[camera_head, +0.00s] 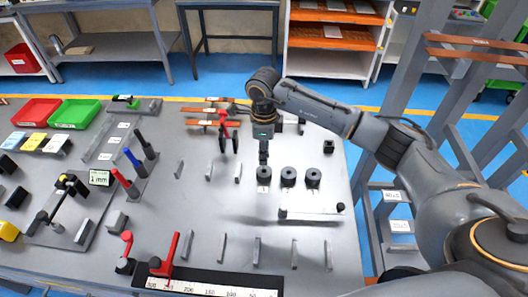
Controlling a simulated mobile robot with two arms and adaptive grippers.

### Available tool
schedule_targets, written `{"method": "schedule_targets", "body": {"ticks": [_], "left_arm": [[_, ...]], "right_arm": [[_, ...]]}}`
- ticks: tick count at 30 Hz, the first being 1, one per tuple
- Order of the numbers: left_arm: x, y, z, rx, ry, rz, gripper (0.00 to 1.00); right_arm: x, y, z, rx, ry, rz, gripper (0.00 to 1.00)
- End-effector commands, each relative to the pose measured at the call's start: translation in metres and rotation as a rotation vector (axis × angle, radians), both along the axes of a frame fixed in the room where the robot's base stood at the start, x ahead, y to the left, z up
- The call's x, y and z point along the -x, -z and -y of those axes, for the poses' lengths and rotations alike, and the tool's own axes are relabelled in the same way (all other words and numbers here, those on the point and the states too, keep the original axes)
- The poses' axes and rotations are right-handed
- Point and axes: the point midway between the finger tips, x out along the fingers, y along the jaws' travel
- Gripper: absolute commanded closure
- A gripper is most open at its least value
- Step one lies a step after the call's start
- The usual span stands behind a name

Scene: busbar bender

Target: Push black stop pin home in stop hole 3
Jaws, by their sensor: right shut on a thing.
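My right gripper (264,152) points straight down over the leftmost of three short black round pieces in a row on the grey table. It is shut on a small dark thing, which looks like the black stop pin but is mostly hidden by the fingers. The left black round piece (264,174) is right under the fingertips. The middle one (288,177) and the right one (313,178) stand beside it. Small white labels sit at their feet, too small to read surely. I cannot tell which place is stop hole 3. My left gripper is not in view.
A red-handled tool (224,125) stands close left of the gripper. A thin bar with a black knob (340,207) lies in front of the row. Red (37,112) and green (75,114) trays are far left.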

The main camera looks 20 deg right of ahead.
Motion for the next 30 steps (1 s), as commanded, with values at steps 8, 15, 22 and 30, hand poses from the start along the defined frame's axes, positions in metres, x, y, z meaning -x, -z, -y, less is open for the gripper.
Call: {"method": "schedule_targets", "body": {"ticks": [8, 15, 22, 30], "left_arm": [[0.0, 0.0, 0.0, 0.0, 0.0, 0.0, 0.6], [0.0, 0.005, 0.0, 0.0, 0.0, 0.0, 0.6], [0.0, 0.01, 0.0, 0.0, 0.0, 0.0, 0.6], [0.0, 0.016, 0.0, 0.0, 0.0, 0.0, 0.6]], "right_arm": [[0.0, 0.0, 0.0, 0.0, 0.0, 0.0, 1.0], [0.0, 0.006, 0.0, 0.0, 0.0, -0.001, 1.0], [0.0, 0.012, 0.0, 0.0, 0.001, -0.001, 1.0], [0.0, 0.018, 0.0, 0.0, 0.0, -0.001, 1.0]]}}
